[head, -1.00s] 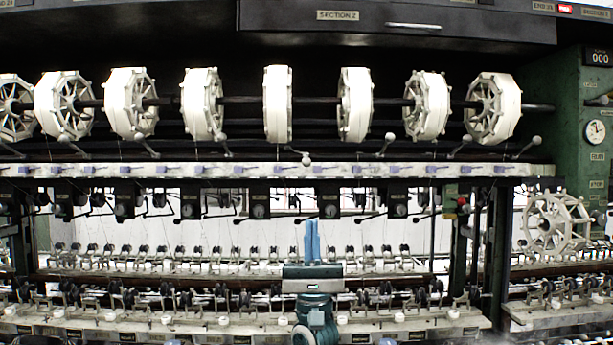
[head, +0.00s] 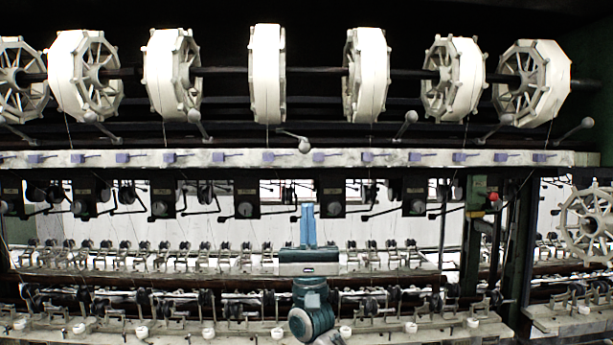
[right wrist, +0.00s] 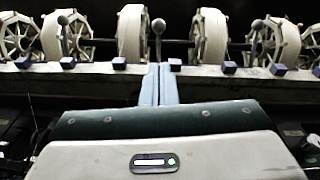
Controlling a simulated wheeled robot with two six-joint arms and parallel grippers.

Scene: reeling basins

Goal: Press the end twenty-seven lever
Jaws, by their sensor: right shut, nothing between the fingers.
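Several ball-ended levers stand along the front rail below the reels. One lever (head: 305,146) is straight above my right gripper (head: 308,226) in the head view. Others are to its right (head: 410,117) and left (head: 193,116). No end number is readable, so I cannot tell which is end twenty-seven. The right gripper has its blue fingers shut together, pointing up, empty and below the rail in the picture. In the right wrist view a lever knob (right wrist: 158,26) shows just above the fingertips (right wrist: 158,70), apart from them in the picture. My left gripper is not in view.
White reels (head: 267,75) sit on a dark shaft above the levers. The pale rail (head: 220,158) carries small purple guides. Dark boxes with thin arms hang under it. Lower benches (head: 240,333) hold rows of small fittings. A spare reel (head: 590,225) is at the right.

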